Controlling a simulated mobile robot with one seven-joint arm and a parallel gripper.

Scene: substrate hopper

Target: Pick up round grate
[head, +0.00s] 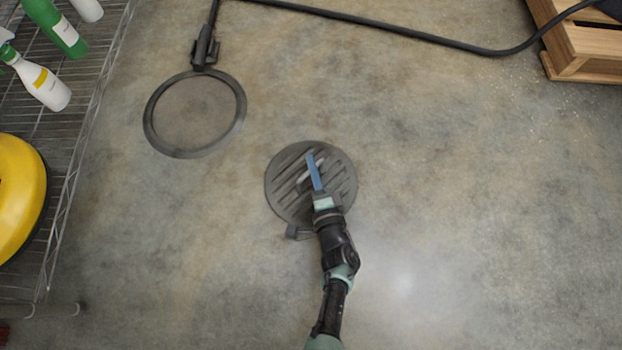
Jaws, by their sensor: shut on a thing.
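The round grate (284,173) is a dark grey disc with slanted parallel slots, in the middle of the head view. A small tab sticks out at its lower left edge. My gripper (312,168) reaches over the grate from below, with its blue fingers across the middle slots. It is shut on the grate. The fingers and wrist hide part of the grate's middle and lower right. I cannot tell whether the grate lies on the floor or is slightly raised.
A dark ring (147,125) lies on the concrete floor at upper left, joined to a black cable (400,38). A wire shelf (88,105) with bottles and a yellow object (22,190) stands at left. A wooden crate (590,45) is at upper right.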

